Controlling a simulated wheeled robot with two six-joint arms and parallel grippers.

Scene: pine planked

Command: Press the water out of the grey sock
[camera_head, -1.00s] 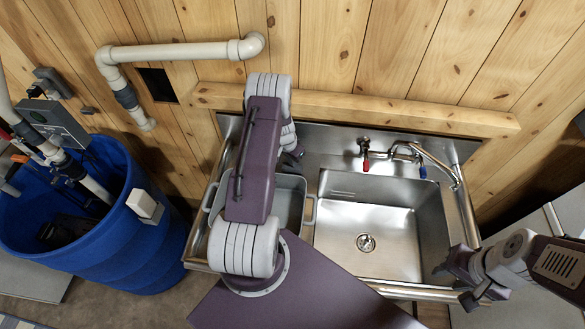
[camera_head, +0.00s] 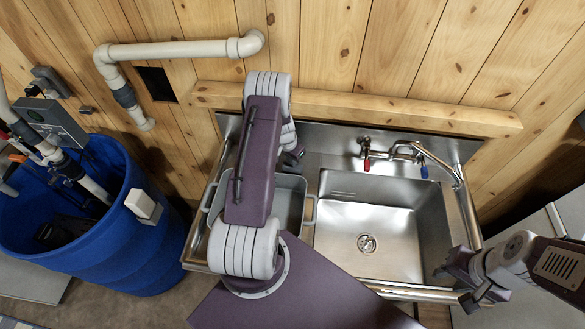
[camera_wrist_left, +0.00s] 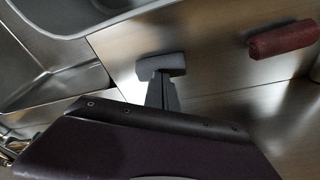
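In the left wrist view a small grey piece, seemingly the grey sock (camera_wrist_left: 161,65), lies on a steel surface. The narrow fingers of my left gripper (camera_wrist_left: 161,88) look shut together, with their tips against the sock's near side. In the head view my left gripper (camera_head: 293,155) is behind the grey tub, partly hidden by my arm, and the sock cannot be seen there. My right gripper (camera_head: 458,284) is at the sink's front right corner, its fingers apart and empty.
A dark red roll (camera_wrist_left: 284,39) lies on the steel nearby. The grey tub (camera_head: 312,206) stands left of the empty sink basin (camera_head: 385,250). A tap (camera_head: 430,163) with red and blue handles is behind the basin. A blue barrel (camera_head: 130,255) with pipes stands left.

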